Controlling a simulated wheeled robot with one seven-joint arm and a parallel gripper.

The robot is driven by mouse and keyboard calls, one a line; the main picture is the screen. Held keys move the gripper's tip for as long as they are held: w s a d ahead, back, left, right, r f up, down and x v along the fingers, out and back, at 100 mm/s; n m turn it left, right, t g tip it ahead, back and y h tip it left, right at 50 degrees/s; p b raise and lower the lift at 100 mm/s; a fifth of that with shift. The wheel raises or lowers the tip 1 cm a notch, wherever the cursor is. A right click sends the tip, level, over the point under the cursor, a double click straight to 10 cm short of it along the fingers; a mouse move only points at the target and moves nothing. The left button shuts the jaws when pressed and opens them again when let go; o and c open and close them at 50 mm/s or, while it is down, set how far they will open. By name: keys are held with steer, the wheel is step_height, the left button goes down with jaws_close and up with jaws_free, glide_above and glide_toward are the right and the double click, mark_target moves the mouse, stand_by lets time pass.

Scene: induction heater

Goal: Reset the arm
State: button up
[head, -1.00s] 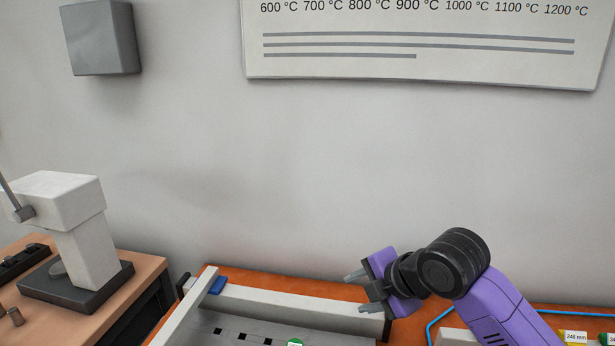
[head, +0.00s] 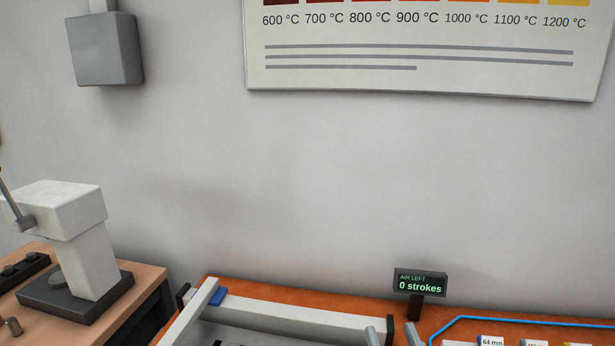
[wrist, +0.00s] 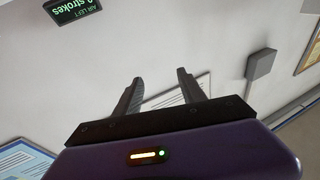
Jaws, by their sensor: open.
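My gripper (wrist: 160,86) is open in the wrist view, its two grey fingers apart with nothing between them. In the head view only the two grey fingertips of my gripper (head: 392,334) show at the bottom edge, just below the small display. The rest of the arm is out of that view. The small dark display (head: 420,284) reads "AIR LEFT 0 strokes" and also shows, turned over, in the wrist view (wrist: 73,9). It is apart from the fingers.
A pale frame (head: 300,314) stands on the orange bench (head: 262,289). A blue outline (head: 530,319) with labelled cards is at lower right. A white press-like device (head: 85,250) stands on the left table. A temperature chart (head: 430,75) hangs on the otherwise mostly bare wall.

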steer(key=s+d+f+g, duration=0.1)
steer(key=s+f, duration=0.3)
steer(key=s, duration=0.7)
steer(key=s+d+f+g+h, duration=0.1)
steer(key=s+d+f+g, duration=0.1)
steer(key=s, duration=0.9)
steer(key=s+d+f+g+h, duration=0.1)
steer(key=s+d+f, duration=0.3)
steer(key=s, duration=0.8)
step_height(320, 180, down, 2)
steer(key=shift+s+d+f+m+g, duration=0.1)
steer(key=shift+m+g, duration=0.3)
steer(key=shift+g, duration=0.2)
steer(key=shift+s, duration=0.15)
